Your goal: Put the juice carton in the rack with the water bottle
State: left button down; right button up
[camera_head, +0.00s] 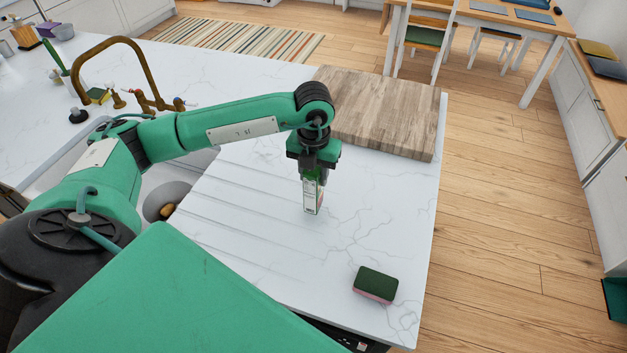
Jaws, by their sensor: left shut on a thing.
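The juice carton (312,199) is a small, narrow box, white and green with some red, over the white marble counter. My left gripper (313,174) points down from above and is shut on the upper part of the carton. The carton is roughly upright; I cannot tell whether its base touches the counter. The rack and the water bottle are not in view. My right gripper is not in view.
A wooden board (375,110) lies behind the carton. A green and pink sponge (376,284) lies at the front right near the counter's edge. The sink (190,180) and brass faucet (97,50) are to the left. Wooden floor lies to the right.

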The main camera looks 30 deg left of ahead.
pick_arm(q)
notch_tip(320, 180, down, 4)
jog(key=shift+s+r+p, duration=0.1)
jog(key=shift+r+p, duration=0.15)
jog(key=shift+p, duration=0.4)
jog(key=shift+f, duration=0.3)
jog(key=shift+f+b, duration=0.15)
jog(key=shift+b, duration=0.15)
jog(key=c, duration=0.9)
grip_release()
